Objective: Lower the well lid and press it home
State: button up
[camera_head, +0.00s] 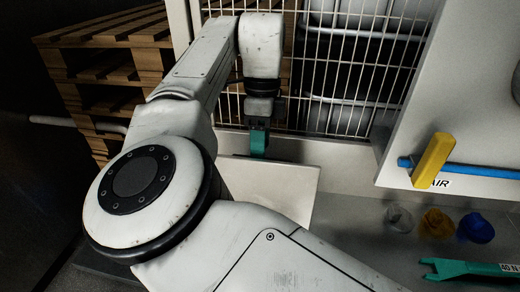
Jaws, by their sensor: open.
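A pale, flat, cream panel (285,190), which looks like the well lid, is below my gripper in the middle of the view. My own arm covers its left and lower parts. I cannot tell whether it lies flat or stands partly raised. My gripper (258,150) has teal fingers, points down and is at the panel's far edge, in front of the mesh. The fingers are open with nothing visible between them. I cannot tell whether they touch the panel. The well itself is hidden.
White wire mesh (345,65) stands behind, with stacked wooden pallets (105,55) at left. At right are a blue pipe (480,170) with a yellow handle (433,160), clear, yellow (438,223) and blue caps (476,228), and a teal tool (465,269) on a grey surface.

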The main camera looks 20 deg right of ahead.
jog(key=shift+s+a+f, duration=0.1)
jog(key=shift+f, duration=0.55)
jog(key=shift+s+a+f, duration=0.1)
jog(key=shift+f, duration=0.5)
jog(key=shift+c, duration=0.3)
grip_shut()
